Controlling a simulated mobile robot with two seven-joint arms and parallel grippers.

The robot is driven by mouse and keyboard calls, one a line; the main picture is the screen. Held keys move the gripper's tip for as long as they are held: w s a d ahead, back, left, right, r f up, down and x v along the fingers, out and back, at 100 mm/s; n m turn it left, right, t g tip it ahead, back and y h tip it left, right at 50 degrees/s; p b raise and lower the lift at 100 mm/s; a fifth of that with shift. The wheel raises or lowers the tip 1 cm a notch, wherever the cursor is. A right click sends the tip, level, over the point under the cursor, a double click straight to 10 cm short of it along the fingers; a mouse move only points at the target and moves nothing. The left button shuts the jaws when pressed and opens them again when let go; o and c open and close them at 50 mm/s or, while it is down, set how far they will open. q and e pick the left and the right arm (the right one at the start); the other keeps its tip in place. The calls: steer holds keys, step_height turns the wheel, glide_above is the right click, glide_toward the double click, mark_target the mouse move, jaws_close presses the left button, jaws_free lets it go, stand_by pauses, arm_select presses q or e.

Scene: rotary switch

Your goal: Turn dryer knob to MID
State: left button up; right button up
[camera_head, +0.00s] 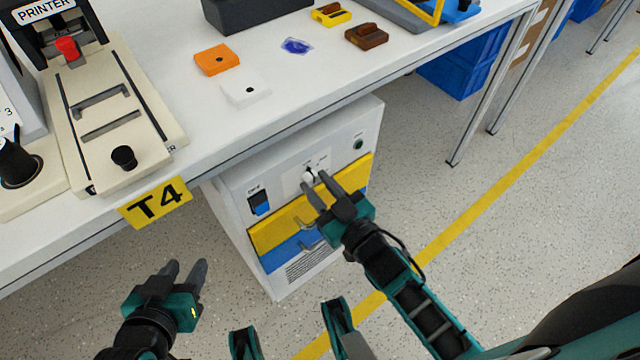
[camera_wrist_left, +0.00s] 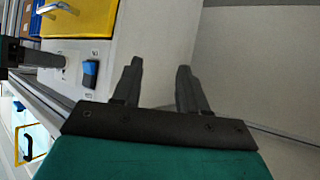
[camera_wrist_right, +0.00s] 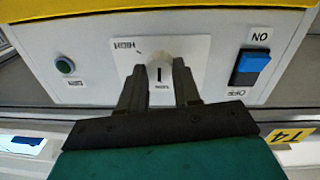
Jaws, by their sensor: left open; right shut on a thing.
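The dryer (camera_head: 228,189) is a white box under the table, with a yellow and a blue drawer. Its white knob (camera_head: 307,177) is on a white label plate on the front. In the right wrist view the knob (camera_wrist_right: 160,73) shows a dark pointer line, roughly vertical in the picture. A HIGH label stands at the plate's upper left; the small label below the knob is too small to read surely. My right gripper (camera_head: 318,186) is shut on the knob, one finger on each side. My left gripper (camera_head: 187,271) is open and empty, in front of the dryer's left side.
A blue rocker switch (camera_wrist_right: 249,67) marked ON and OFF and a green button (camera_wrist_right: 65,66) flank the knob. The yellow drawer (camera_head: 280,232) has a metal handle. The table (camera_head: 300,75) overhangs the dryer, with a T4 sign (camera_head: 155,202) on its edge. Floor in front is clear.

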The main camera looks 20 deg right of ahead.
steer(key=shift+r+m+p, duration=0.2)
steer(key=shift+m+p, duration=0.8)
steer(key=shift+p, duration=0.05)
steer(key=shift+m+p, duration=0.7)
steer(key=shift+m, duration=0.2)
steer(key=shift+m+p, duration=0.55)
steer(key=shift+m, duration=0.35)
steer(key=m+p, duration=0.1)
steer(key=m, duration=0.2)
steer(key=shift+d+f, duration=0.1)
steer(key=shift+m+p, duration=0.35)
steer(key=shift+m, duration=0.65)
arm_select(q)
steer(key=r, duration=0.3)
steer(key=a+r, duration=0.1)
steer(key=r, duration=0.1)
steer(key=shift+s, duration=0.3)
steer(key=shift+w+d+r, duration=0.15)
arm_select(e)
steer(key=shift+w+g+y, duration=0.1)
steer(key=shift+g+y, duration=0.2)
